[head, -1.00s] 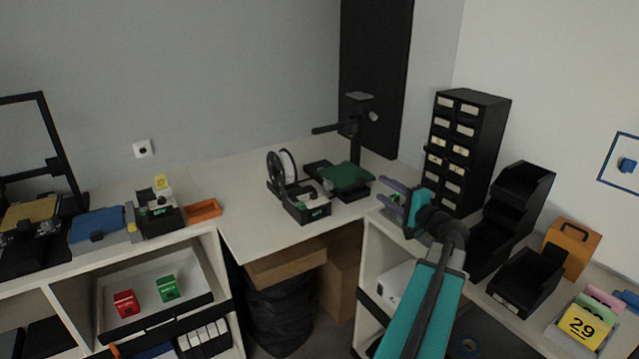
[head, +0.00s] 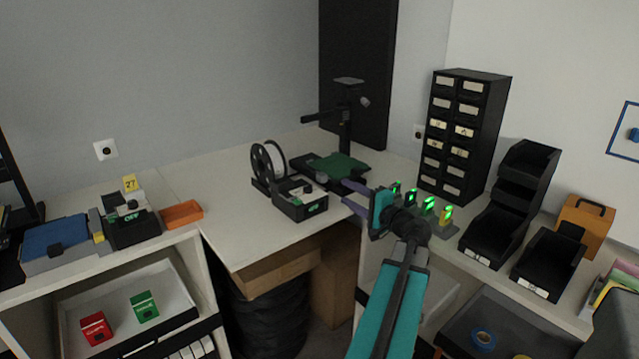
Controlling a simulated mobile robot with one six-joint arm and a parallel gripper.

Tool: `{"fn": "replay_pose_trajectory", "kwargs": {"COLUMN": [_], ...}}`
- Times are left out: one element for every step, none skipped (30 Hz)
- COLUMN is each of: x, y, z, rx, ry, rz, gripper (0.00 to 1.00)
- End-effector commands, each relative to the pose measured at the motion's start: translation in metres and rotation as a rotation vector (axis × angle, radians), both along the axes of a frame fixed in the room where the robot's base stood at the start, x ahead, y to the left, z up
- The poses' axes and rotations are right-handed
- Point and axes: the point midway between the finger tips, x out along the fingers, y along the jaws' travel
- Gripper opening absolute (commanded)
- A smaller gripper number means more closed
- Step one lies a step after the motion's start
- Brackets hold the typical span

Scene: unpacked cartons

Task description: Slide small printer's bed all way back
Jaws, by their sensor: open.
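The small printer (head: 345,134) stands in the corner of the white worktop, with a black upright, a side arm and a low black base. Its green bed (head: 338,166) lies flat on the base, its front edge towards me. My gripper (head: 345,192) has purple fingers, spread open and empty, pointing left. It is in front of and just below the bed in the picture, and a gap shows between the fingers and the bed. Whether the fingers are level with the bed is hard to tell.
A filament spool (head: 268,160) and a black box (head: 299,200) with a green display stand left of the printer. Right of my gripper are small green-lit devices (head: 429,205), a drawer cabinet (head: 463,135) and black bins (head: 548,262).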

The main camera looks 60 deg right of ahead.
Motion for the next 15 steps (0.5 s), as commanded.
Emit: {"fn": "replay_pose_trajectory", "kwargs": {"x": [-0.0008, -0.0011, -0.0015, -0.0018, -0.0019, -0.0022, -0.0024, -0.0025, -0.0025, -0.0025, -0.0022, -0.0016, -0.0008, 0.0002, 0.0021], "y": [-0.0007, -0.0009, -0.0011, -0.0012, -0.0015, -0.0016, -0.0018, -0.0019, -0.0020, -0.0021, -0.0023, -0.0027, -0.0031, -0.0035, -0.0043], "z": [-0.0005, -0.0003, 0.0000, 0.0002, 0.0002, 0.0002, 0.0002, 0.0002, 0.0002, 0.0002, 0.0003, 0.0003, 0.0003, 0.0004, 0.0004], "rx": [0.000, 0.000, 0.000, 0.000, 0.000, 0.000, 0.000, 0.000, 0.000, 0.000, 0.000, 0.000, 0.000, 0.000, 0.000], "ry": [0.000, 0.000, 0.000, 0.000, 0.000, 0.000, 0.000, 0.000, 0.000, 0.000, 0.000, 0.000, 0.000, 0.000, 0.000], "rz": [-0.001, -0.002, -0.002, -0.003, -0.003, -0.003, -0.004, -0.004, -0.004, -0.004, -0.004, -0.004, -0.004, -0.004, -0.004], "gripper": [0.42, 0.42, 0.42, 0.42, 0.42, 0.42, 0.42, 0.42, 0.42, 0.42, 0.42, 0.42, 0.42, 0.42, 0.42]}}
